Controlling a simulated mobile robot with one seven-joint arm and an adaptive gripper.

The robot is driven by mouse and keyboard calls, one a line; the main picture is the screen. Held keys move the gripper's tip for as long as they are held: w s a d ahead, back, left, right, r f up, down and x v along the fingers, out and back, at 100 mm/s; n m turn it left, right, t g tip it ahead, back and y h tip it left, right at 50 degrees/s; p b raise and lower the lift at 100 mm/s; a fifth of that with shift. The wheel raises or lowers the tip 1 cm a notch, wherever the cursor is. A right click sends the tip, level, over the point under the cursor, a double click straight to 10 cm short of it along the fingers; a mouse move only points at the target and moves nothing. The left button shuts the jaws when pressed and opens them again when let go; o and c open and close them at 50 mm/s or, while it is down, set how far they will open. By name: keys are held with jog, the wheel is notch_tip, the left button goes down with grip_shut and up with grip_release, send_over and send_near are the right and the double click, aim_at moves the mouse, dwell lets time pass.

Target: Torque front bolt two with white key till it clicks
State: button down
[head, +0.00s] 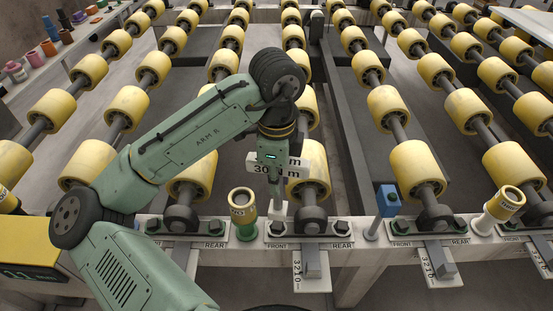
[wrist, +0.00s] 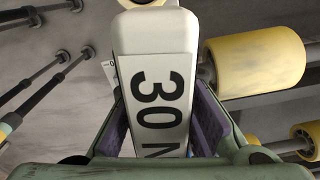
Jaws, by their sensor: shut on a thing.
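My gripper (head: 271,158) is shut on the white key (head: 292,168), which carries a dark "30" and part of a unit. In the wrist view the key (wrist: 155,60) lies between the purple-padded jaws (wrist: 160,95). In the head view the key hangs roughly upright, its pale lower end (head: 277,211) at the front bolt (head: 277,229) of the middle bracket. The bolt is dark and sits above a FRONT label. I cannot tell whether the key's end is fully seated on it. The bracket's rear bolt (head: 341,227) is uncovered.
A green-and-yellow tool (head: 243,210) stands close left of the key. A blue-topped tool (head: 387,200) and a white-and-yellow one (head: 500,206) stand to the right along the pale beam (head: 345,258). Yellow rollers (head: 407,165) fill the space behind. Small coloured items sit at upper left.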

aim_at(276, 198)
jog(key=shift+s+r, duration=0.1)
jog(key=shift+s, duration=0.05)
dwell(0.4)
jog(key=shift+a+f+b, duration=0.1)
jog(key=shift+f+b, duration=1)
jog(key=shift+f, duration=1.5)
jog(key=shift+p, duration=0.35)
jog(key=shift+f+b, duration=0.5)
jog(key=shift+f, duration=0.3)
